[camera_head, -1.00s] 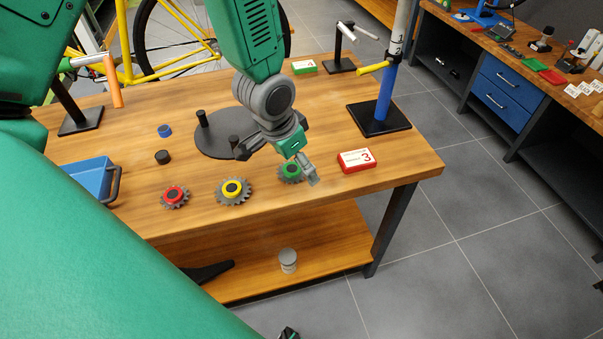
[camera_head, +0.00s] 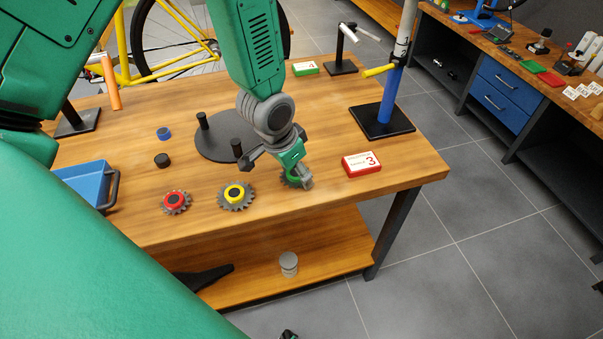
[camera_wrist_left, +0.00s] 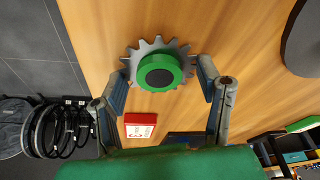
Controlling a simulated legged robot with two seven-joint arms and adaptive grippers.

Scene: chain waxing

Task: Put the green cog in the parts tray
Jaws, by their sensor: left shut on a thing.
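The green cog (camera_head: 287,182) is a grey toothed ring with a green hub and dark centre, at the front right of the workbench. My left gripper (camera_head: 280,172) is down over it and partly hides it in the head view. In the left wrist view the green cog (camera_wrist_left: 158,72) sits between the two fingers, which are shut on its toothed rim. The cog appears at or very near the bench top. The blue parts tray (camera_head: 93,166), with a dark handle, is at the left of the bench. My right gripper is not in view.
A yellow-hub cog (camera_head: 236,196) and a red-hub cog (camera_head: 176,202) lie left of the gripper. A red box (camera_head: 361,165) is close on its right. A dark round base with posts (camera_head: 213,146) and small blue and black caps (camera_head: 162,160) lie behind.

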